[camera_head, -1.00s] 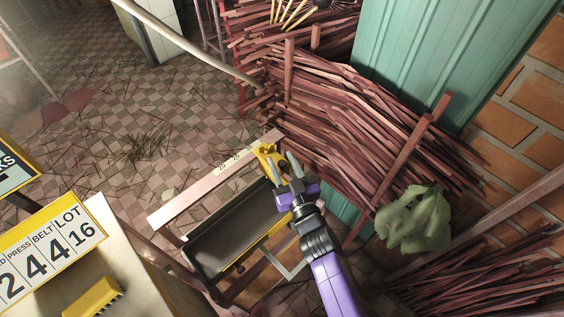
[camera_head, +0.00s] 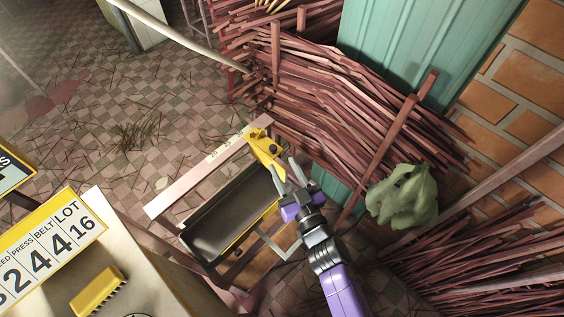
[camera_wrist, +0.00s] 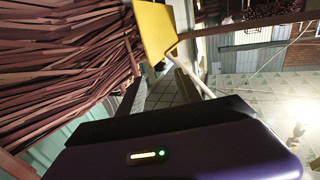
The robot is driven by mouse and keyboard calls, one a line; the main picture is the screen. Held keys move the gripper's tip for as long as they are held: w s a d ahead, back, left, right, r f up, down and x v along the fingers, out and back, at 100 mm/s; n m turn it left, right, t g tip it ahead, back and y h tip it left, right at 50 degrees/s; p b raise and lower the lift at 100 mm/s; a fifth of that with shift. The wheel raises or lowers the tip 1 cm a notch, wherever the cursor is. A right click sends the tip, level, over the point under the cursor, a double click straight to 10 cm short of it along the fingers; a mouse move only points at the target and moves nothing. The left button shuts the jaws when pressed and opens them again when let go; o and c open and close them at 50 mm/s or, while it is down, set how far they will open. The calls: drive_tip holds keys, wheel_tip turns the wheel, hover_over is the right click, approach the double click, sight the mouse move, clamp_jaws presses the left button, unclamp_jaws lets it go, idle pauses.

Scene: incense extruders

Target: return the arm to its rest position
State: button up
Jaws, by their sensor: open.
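My gripper (camera_head: 287,178) is at the end of my purple arm, in the middle of the head view. Its grey fingers are apart and nothing shows between them. It is just right of and below a yellow bracket-like piece (camera_head: 262,146) on the upright frame by the dark trough (camera_head: 230,216). In the picture the fingertips lie close to this yellow piece; I cannot tell if they touch. In the wrist view a yellow plate (camera_wrist: 155,30) shows at the top centre, beyond my purple gripper body.
A stack of reddish sticks (camera_head: 340,110) rises behind and right of my gripper. A green crumpled bag (camera_head: 402,196) lies to the right, below a teal panel (camera_head: 425,45). A bench with a yellow brush (camera_head: 98,291) and number sign (camera_head: 42,250) stands lower left. Checkered floor is open at upper left.

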idle(0.5)
drive_tip(key=s+d+r+t, duration=0.1)
drive_tip(key=s+d+r, duration=0.15)
drive_tip(key=r, duration=0.25)
drive_tip(key=s+d+r+m+h+b, duration=0.1)
drive_tip(key=s+d+r+h, duration=0.1)
drive_tip(key=s+d, duration=0.4)
drive_tip(key=s+d+r+m+g+h, duration=0.1)
drive_tip(key=s+d, duration=0.5)
drive_tip(key=s, duration=1)
drive_tip(key=s+d+r+m+g+h+b, duration=0.1)
drive_tip(key=s+d+r+m+h, duration=0.2)
drive_tip(key=s+d, duration=0.4)
drive_tip(key=s+r+h, duration=0.1)
drive_tip(key=s+h, duration=0.1)
drive_tip(key=s, duration=0.2)
drive_tip(key=shift+r+b, duration=0.3)
drive_tip(key=shift+r, duration=0.05)
drive_tip(key=shift+s, duration=0.1)
